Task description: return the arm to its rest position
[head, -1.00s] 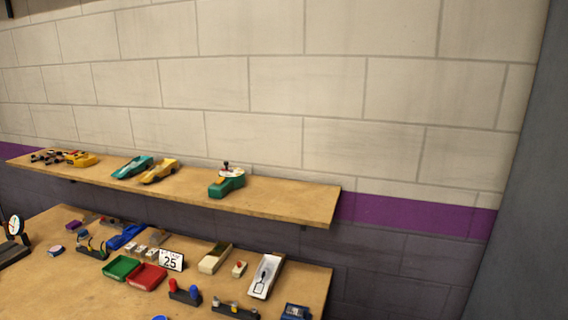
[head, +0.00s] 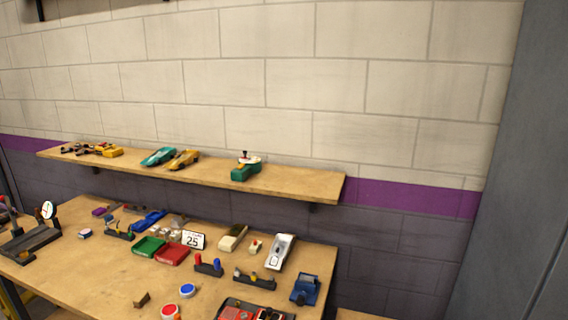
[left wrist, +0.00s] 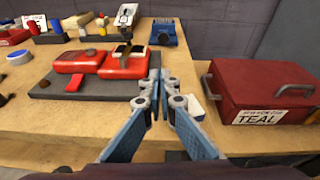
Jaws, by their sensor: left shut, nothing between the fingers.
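My left gripper (left wrist: 162,82) shows in the left wrist view. Its blue and grey fingers are brought together at the tips, with nothing between them. It is over the front right part of the wooden table (left wrist: 40,123), in front of a red device (left wrist: 124,62) on a dark base. A small white and blue block (left wrist: 194,107) sits close beside the right finger, partly hidden by it. Neither gripper shows in the head view. My right gripper is not in any view.
A red case (left wrist: 265,92) labelled TEAL stands right of the table. In the head view, the table (head: 95,270) holds a green tray (head: 149,247), a red tray (head: 172,253) and a blue device (head: 305,288). A wall shelf (head: 290,183) carries several model cars.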

